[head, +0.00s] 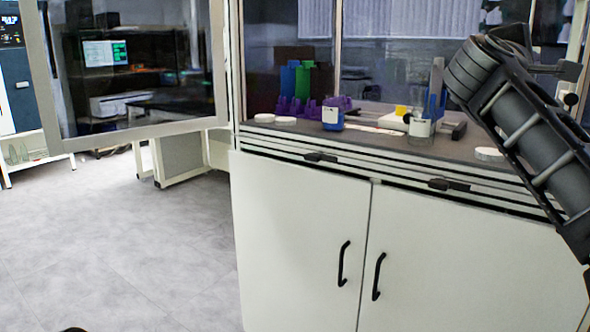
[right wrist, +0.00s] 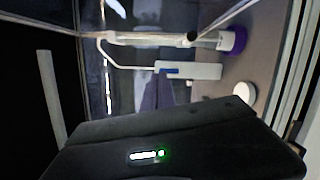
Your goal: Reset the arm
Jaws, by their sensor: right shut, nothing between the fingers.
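My right arm comes in from the right edge, bent upward in front of the workbench. My right gripper (head: 566,82) is shut and empty at the upper right, beside the bent wrist and partly cut by the arm and glass frame. It is above the bench top and apart from the items there. In the right wrist view a dark housing with a green light fills the lower part, and I cannot make out the fingertips clearly. My left gripper is not in view.
The grey bench top (head: 385,143) carries a purple rack (head: 298,108), a blue-labelled bottle (head: 333,116), a glass beaker (head: 420,131) and white discs (head: 489,154). An open glass door (head: 135,128) stands at left. White cabinet doors (head: 300,235) are below. The floor (head: 110,240) at left is clear.

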